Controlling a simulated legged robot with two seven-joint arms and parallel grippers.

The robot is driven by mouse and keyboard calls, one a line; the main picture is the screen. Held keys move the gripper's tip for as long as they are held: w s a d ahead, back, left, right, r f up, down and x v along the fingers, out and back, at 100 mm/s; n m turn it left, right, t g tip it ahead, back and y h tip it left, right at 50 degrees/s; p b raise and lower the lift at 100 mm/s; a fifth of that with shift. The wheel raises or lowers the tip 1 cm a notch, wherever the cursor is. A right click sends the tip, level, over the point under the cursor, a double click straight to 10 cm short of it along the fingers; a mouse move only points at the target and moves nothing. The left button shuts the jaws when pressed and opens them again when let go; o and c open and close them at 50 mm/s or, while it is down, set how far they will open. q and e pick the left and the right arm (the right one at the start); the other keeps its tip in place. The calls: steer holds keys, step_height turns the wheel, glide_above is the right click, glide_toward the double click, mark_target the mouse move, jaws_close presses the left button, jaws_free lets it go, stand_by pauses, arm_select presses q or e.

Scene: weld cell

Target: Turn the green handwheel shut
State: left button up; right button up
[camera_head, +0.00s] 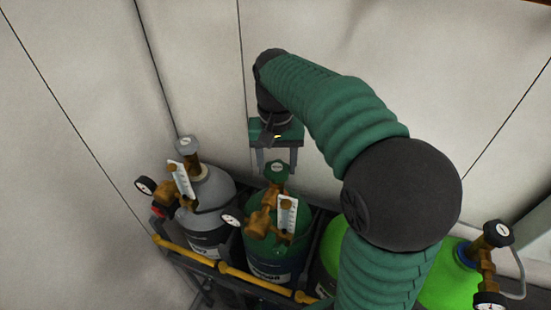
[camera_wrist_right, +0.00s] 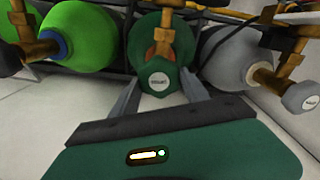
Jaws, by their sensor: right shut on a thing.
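The green handwheel (camera_head: 277,169) sits on top of the dark green cylinder's valve, in the middle of the head view. It also shows in the right wrist view (camera_wrist_right: 158,77), with a round pale label at its centre. My right gripper (camera_head: 276,164) reaches down to it from behind, with one finger on each side. In the right wrist view the two fingers (camera_wrist_right: 160,91) flank the handwheel, and the gripper is shut on it. My left gripper is not in view.
A grey cylinder (camera_head: 212,190) stands left of the green cylinder (camera_head: 296,246), and a bright green one (camera_head: 450,284) stands right. Brass regulators with gauges (camera_head: 261,218) project in front. A yellow rail (camera_head: 255,279) runs along the front. A pale wall (camera_head: 190,60) is behind.

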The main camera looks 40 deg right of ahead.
steer(key=shift+s+a+f+m+p, duration=0.15)
steer(key=shift+m+p, duration=0.25)
steer(key=shift+m, duration=0.7)
steer(key=o, duration=1.4)
steer(key=shift+a, duration=0.15)
steer(key=shift+r, duration=0.2)
